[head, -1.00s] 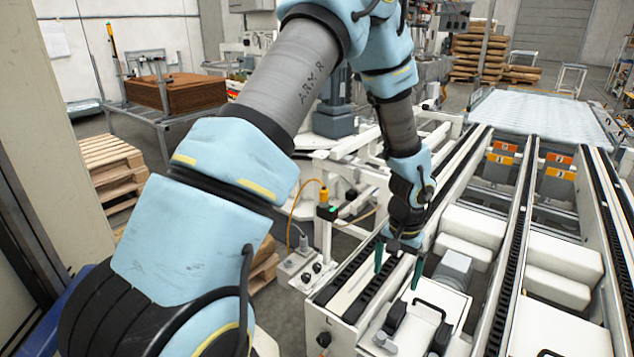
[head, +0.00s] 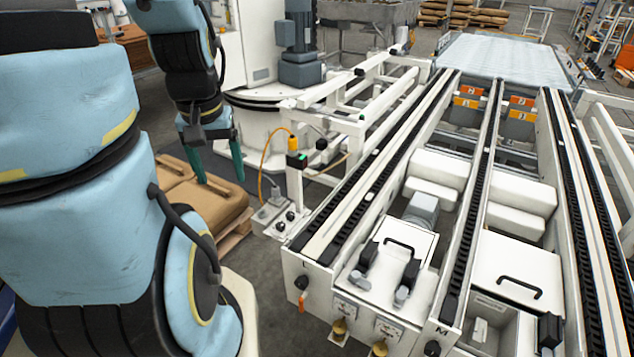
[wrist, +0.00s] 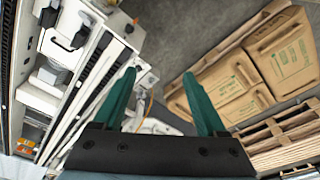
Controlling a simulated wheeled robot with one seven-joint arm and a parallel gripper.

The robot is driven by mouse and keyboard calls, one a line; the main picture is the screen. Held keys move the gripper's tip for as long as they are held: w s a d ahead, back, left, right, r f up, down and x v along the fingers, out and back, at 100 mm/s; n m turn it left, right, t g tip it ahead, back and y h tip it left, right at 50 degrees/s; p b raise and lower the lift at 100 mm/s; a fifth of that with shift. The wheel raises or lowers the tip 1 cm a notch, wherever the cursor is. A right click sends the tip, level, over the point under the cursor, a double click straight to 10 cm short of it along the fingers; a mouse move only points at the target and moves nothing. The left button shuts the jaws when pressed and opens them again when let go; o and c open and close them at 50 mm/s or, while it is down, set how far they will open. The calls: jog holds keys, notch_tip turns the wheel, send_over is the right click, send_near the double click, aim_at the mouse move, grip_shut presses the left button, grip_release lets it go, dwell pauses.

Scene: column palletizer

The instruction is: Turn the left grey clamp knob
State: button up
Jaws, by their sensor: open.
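The left grey clamp knob (head: 357,281) is at the near end of a black clamp (head: 368,257), on the left side of a white lid (head: 395,260). A matching right grey knob (head: 401,297) sits at the end of the right clamp (head: 411,272). My gripper (head: 221,178) is left of the conveyor, pointing down, with its two green fingers spread and nothing between them. It is well apart from the knob. The wrist view shows the open fingers (wrist: 160,74) with the white lid and black clamps (wrist: 80,38) at upper left; which grey knob is which is unclear there.
Brown sacks (head: 215,205) on a pallet lie below and beside my gripper. A post with a green-topped sensor (head: 296,162) and a control box (head: 280,214) stand between my gripper and the conveyor. Black chain rails (head: 385,165) flank the lid. A handle (head: 400,243) rises from it.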

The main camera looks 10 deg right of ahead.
jog(key=shift+w+d+f, duration=0.1)
jog(key=shift+f, duration=0.05)
jog(key=shift+c, duration=0.4)
jog(key=w+d+f+m+y+b, duration=0.1)
jog(key=w+d+f+m, duration=0.5)
jog(key=m, duration=0.5)
jog(key=m+g+b, duration=0.2)
jog(key=m, duration=2.3)
send_near(356, 273)
jog(key=shift+h, duration=0.4)
jog(key=f, duration=0.9)
jog(key=shift+s+a+f+p, duration=0.2)
jog(key=shift+s+a+p, duration=0.05)
jog(key=shift+a+p, duration=0.15)
jog(key=shift+c, duration=0.3)
grip_shut()
